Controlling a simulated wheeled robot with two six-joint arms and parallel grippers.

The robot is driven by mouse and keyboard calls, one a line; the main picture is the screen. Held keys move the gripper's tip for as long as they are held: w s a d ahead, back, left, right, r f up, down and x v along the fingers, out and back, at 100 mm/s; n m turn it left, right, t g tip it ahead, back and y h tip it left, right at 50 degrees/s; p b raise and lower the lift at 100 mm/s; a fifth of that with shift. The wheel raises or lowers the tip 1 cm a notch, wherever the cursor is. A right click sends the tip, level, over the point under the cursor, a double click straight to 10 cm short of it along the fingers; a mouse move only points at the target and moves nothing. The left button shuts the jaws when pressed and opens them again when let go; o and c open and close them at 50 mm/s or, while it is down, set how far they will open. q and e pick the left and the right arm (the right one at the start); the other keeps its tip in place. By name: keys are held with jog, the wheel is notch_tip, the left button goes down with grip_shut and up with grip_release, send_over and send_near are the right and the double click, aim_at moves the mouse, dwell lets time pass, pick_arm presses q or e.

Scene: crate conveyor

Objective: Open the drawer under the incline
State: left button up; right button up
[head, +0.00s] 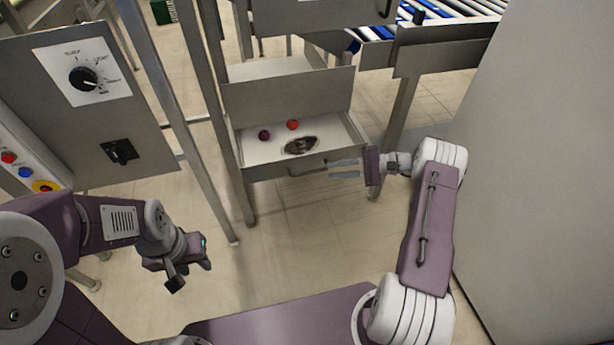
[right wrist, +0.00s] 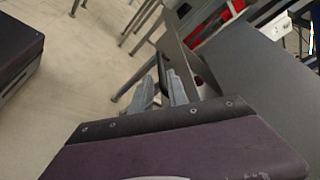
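The drawer (head: 255,150) under the incline stands pulled out, and its pale inside shows from above in the head view. A dark purple ball, a red ball and a dark flat oval thing lie in it. The drawer's dark bar handle (right wrist: 163,72) shows in the right wrist view. My right gripper (head: 330,168) is at the right part of the drawer front, with its two grey fingers apart. In the right wrist view the fingers (right wrist: 161,92) point at the handle, with gaps visible between them. My left gripper (head: 190,275) hangs low over the floor, away from the drawer; its fingers are unclear.
A control panel with a dial (head: 84,78) and coloured buttons stands at the left. Metal legs (head: 215,120) stand left of the drawer. A roller conveyor (head: 455,12) is at the upper right. A large grey surface (head: 560,150) fills the right side. The floor before the drawer is clear.

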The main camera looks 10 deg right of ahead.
aim_at(312, 172)
jog(key=b+x, duration=0.1)
jog(key=x, duration=0.8)
jog(key=shift+b, duration=0.35)
jog(key=shift+c, duration=0.3)
grip_shut()
dwell(0.5)
